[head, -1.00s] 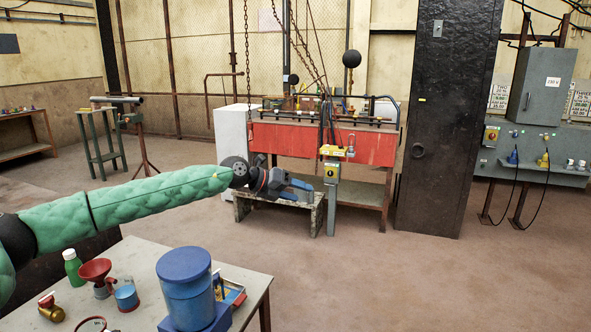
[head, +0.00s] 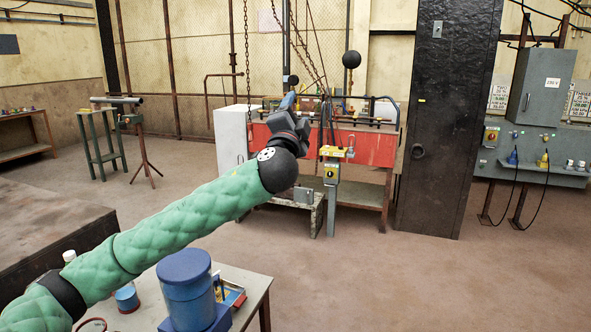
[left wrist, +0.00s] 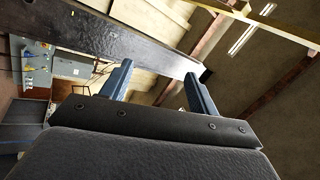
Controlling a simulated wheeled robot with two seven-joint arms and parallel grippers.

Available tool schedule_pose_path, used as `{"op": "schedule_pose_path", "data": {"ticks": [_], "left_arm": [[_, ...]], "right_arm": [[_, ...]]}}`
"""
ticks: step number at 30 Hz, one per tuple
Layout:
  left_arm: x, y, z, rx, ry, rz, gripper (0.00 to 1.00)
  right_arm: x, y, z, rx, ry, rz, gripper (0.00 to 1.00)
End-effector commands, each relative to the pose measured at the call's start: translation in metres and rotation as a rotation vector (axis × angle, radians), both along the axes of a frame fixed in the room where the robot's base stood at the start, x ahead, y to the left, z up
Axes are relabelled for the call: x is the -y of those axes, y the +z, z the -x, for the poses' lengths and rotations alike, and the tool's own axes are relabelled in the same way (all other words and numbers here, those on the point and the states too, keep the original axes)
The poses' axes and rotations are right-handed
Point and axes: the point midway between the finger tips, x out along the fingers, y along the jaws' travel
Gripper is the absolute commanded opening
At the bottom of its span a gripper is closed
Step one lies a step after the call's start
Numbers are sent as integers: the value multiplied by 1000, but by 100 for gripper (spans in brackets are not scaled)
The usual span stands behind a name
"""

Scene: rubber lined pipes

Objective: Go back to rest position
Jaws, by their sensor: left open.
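My left arm comes in from the left in a green quilted sleeve. My left gripper (head: 288,104) is raised in front of the red workbench, pointing up, and appears small in the head view. In the left wrist view the two blue fingers of the left gripper (left wrist: 160,85) stand wide apart with nothing between them. Behind them show the dark pillar, the ceiling and roof beams, tilted. My right gripper is not in view.
A near table (head: 250,285) holds a blue lidded container (head: 187,285) and a small tray, below the arm. A red workbench (head: 370,146) and a yellow control box (head: 331,172) stand beyond. A black pillar (head: 440,120) is right of them. The floor at right is clear.

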Motion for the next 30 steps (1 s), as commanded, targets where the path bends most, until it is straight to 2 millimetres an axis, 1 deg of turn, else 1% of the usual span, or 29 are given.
{"op": "schedule_pose_path", "data": {"ticks": [1, 5, 6, 8, 15, 24, 30], "left_arm": [[-5, -14, 5, -59, 15, 47, 60], [-19, -49, 17, -211, 56, 152, 60], [-23, -60, 21, -256, 66, 180, 60], [-29, -78, 28, -324, 80, 219, 60], [-48, -149, 58, -574, 116, 347, 60], [-68, -232, 102, -832, 130, 478, 60], [-80, -282, 132, -969, 128, 558, 60]], "right_arm": [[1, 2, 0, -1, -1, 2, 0], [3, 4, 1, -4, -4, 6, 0], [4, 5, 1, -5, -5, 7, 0], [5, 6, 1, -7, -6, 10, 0], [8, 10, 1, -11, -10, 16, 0], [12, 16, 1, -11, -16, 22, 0], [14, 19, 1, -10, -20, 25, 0]]}}
